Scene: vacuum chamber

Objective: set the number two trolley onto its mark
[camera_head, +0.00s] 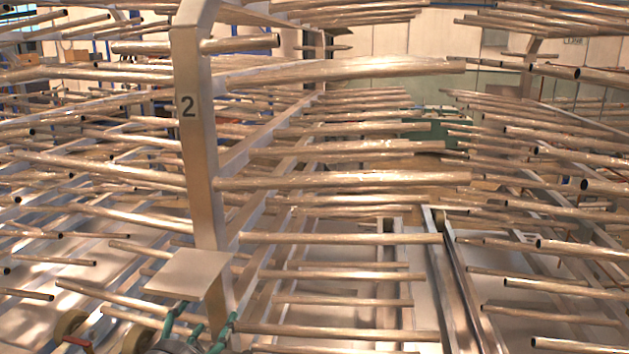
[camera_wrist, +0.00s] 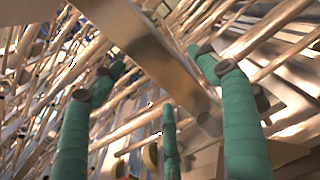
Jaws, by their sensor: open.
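The number two trolley is a metal rack with a thick upright post (camera_head: 199,150) marked "2" and long tubes branching off both sides. A flat square plate (camera_head: 187,272) sits low at the front of the post. My gripper (camera_head: 205,318), with green-wrapped fingers, is open just below the plate, close to the post's lower end. In the wrist view the open fingers (camera_wrist: 157,68) stand on both sides of a broad metal bar (camera_wrist: 150,50); I cannot tell whether they touch it. No floor mark can be made out.
Similar tube racks crowd both sides, with tube ends (camera_head: 584,185) sticking out at the right. Metal floor rails (camera_head: 455,280) run away right of the post. Tan wheels (camera_head: 68,326) show at the lower left. Little free room shows among the tubes.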

